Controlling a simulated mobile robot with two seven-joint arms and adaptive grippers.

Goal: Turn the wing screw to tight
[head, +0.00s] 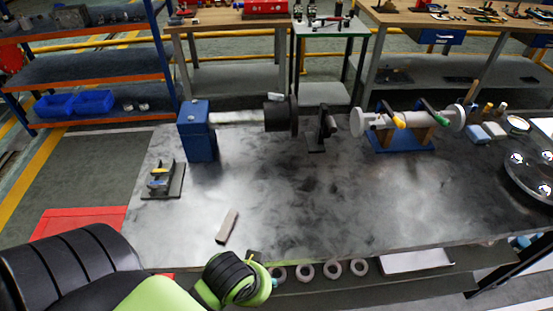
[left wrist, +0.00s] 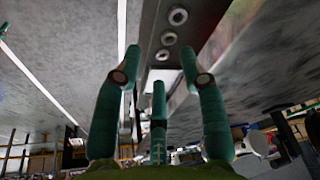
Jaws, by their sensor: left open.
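I cannot make out the wing screw for certain in either view. A grey cylinder assembly with yellow and green handles (head: 385,121) rests on a blue stand at the back right. My left gripper (left wrist: 160,62) is open, with teal fingers spread and nothing between them. In the head view only a bit of it shows, past my green and black wrist at the bench's front edge. My right gripper is not in view.
A blue box with a shaft (head: 197,130), a black coupling (head: 281,113) and a small bracket (head: 326,128) stand along the back. Several rings (head: 332,269) sit below the front edge. The bench's middle is clear.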

